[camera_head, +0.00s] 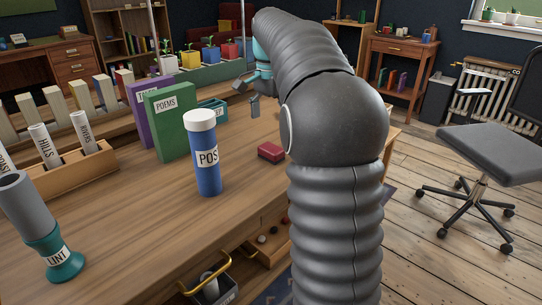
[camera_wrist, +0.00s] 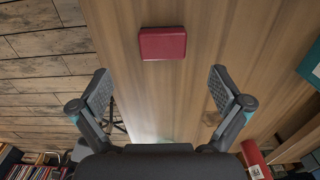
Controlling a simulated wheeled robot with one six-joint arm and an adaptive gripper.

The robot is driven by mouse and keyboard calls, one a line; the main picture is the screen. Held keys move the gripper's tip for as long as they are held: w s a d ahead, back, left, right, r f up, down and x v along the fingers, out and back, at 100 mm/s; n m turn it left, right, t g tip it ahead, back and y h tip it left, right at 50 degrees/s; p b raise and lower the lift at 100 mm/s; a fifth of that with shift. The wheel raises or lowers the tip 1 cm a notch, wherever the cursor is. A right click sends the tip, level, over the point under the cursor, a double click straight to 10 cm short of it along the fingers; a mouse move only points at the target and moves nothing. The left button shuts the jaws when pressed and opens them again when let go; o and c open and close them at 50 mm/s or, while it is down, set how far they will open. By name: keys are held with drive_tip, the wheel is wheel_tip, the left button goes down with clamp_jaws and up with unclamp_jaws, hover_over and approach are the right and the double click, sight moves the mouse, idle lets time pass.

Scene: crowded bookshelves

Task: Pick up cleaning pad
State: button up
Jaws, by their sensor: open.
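A small dark red block, likely the cleaning pad (camera_head: 271,152), lies flat on the wooden table near its right edge. In the wrist view the red pad (camera_wrist: 162,43) is whole and unobstructed, ahead of the fingertips and roughly centred between them. My gripper (camera_head: 248,97) is above the table, beyond the pad in the head view, with its fingers pointing down. In the wrist view my gripper (camera_wrist: 160,84) is open and empty, its two fingers spread wide and apart from the pad.
A blue tube with a white cap (camera_head: 207,158) stands left of the pad. A green POEMS book (camera_head: 172,125) and a teal tray (camera_head: 213,110) stand behind it. A grey and teal LINT object (camera_head: 52,245) stands front left. The table around the pad is bare.

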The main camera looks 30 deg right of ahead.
sight(271, 147)
wheel_tip(271, 147, down, 4)
drive_tip(key=shift+r, duration=0.1)
drive_tip(key=shift+w+d+f+b, duration=0.15)
drive_tip(key=shift+f+b, duration=0.25)
drive_tip(key=shift+f, duration=0.95)
drive_tip(key=shift+w+d+f+b, duration=0.15)
drive_tip(key=shift+f+b, duration=0.25)
drive_tip(key=shift+f, duration=0.9)
drive_tip(key=c, duration=1.2)
